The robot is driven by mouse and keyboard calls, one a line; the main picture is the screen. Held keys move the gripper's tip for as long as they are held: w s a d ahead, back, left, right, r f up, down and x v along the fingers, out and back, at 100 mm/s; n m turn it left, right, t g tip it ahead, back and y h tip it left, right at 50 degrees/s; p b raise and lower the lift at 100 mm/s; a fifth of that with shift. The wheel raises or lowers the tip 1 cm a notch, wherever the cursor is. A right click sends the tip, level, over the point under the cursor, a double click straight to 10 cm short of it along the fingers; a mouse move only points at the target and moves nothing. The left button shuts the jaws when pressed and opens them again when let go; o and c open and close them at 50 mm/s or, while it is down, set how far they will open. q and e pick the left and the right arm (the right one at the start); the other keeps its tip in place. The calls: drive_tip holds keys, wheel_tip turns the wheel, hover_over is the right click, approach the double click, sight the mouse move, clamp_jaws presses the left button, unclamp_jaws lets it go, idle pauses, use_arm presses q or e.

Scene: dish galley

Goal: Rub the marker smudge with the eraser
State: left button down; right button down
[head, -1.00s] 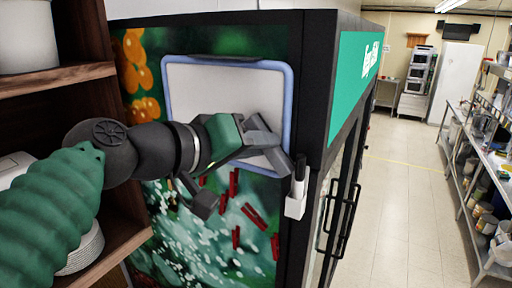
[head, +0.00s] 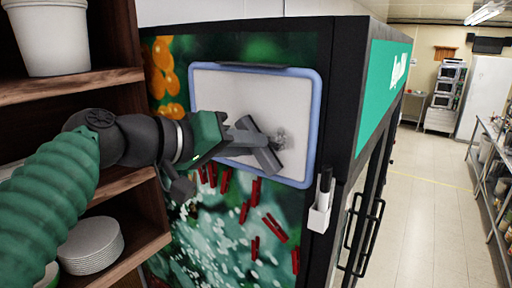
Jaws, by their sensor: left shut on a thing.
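A whiteboard (head: 301,110) with a blue frame is mounted on the side of a dark, picture-covered cooler. A grey marker smudge (head: 281,137) shows on its white surface, right of the middle. My left gripper (head: 262,146) is in front of the board, with its fingers just left of and below the smudge. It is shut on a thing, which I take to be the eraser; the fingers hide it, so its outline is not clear. I cannot tell whether it touches the board. My right gripper is not in view.
A white holder (head: 320,213) with a dark marker is fixed right of the board, near the cooler's edge. Wooden shelves (head: 72,84) with a white bucket (head: 47,36) and stacked plates (head: 91,245) stand close on the left. The aisle (head: 425,200) on the right is clear.

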use_arm(q)
drive_tip(key=shift+s+d+r+b, duration=0.2)
drive_tip(key=shift+s+d, duration=0.3)
drive_tip(key=shift+d, duration=0.15)
drive_tip(key=shift+s+d+r+b, duration=0.2)
drive_tip(key=shift+s+d, duration=0.25)
drive_tip(key=shift+d, duration=0.2)
drive_tip(key=shift+s+d, duration=0.65)
drive_tip(key=shift+d, duration=0.2)
drive_tip(key=shift+s+d, duration=0.6)
drive_tip(key=shift+d, duration=0.25)
drive_tip(key=shift+b, duration=0.3)
drive_tip(key=shift+s+a+f, duration=0.1)
drive_tip(key=shift+s+a, duration=0.05)
drive_tip(key=s+a+b, duration=0.1)
drive_tip(key=s, duration=0.1)
drive_tip(key=s+a+b, duration=0.2)
drive_tip(key=shift+s+a, duration=0.1)
drive_tip(key=shift+s, duration=0.15)
